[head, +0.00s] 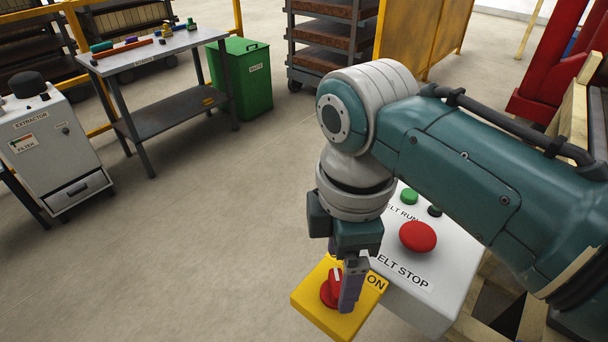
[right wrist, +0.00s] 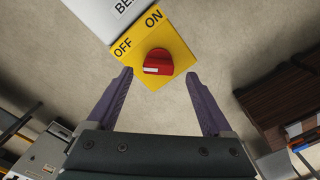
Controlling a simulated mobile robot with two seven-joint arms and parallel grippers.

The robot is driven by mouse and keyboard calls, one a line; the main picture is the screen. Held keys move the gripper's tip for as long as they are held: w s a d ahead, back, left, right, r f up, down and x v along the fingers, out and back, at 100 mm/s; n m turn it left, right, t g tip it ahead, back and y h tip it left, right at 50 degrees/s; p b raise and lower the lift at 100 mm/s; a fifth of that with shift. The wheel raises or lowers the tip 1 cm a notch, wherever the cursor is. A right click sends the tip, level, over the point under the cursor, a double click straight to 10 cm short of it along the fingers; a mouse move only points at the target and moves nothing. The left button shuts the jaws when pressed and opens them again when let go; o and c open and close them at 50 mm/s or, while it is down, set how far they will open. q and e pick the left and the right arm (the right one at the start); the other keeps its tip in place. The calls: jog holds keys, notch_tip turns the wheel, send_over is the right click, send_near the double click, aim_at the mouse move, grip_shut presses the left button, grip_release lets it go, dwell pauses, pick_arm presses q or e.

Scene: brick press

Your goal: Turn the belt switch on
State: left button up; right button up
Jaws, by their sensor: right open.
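The belt switch is a red rotary knob (head: 329,291) on a yellow plate (head: 311,297) at the bottom centre of the head view. In the right wrist view the red knob (right wrist: 158,63) has a white mark pointing left. The yellow plate (right wrist: 160,45) there reads OFF at upper left and ON at upper right. My right gripper (head: 350,300) is over the plate, pointing down. In the right wrist view its fingers (right wrist: 157,92) are open, apart on either side of the knob, with nothing between them. My left gripper is not in view.
A grey control box (head: 440,270) beside the plate carries a red BELT STOP button (head: 418,236) and a green BELT RUN button (head: 409,196). A workbench (head: 160,45), a green bin (head: 243,85) and an extractor (head: 55,150) stand farther back.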

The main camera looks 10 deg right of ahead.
aim_at(337, 288)
jog(key=shift+f, duration=1.45)
jog(key=shift+w, duration=0.1)
grip_shut()
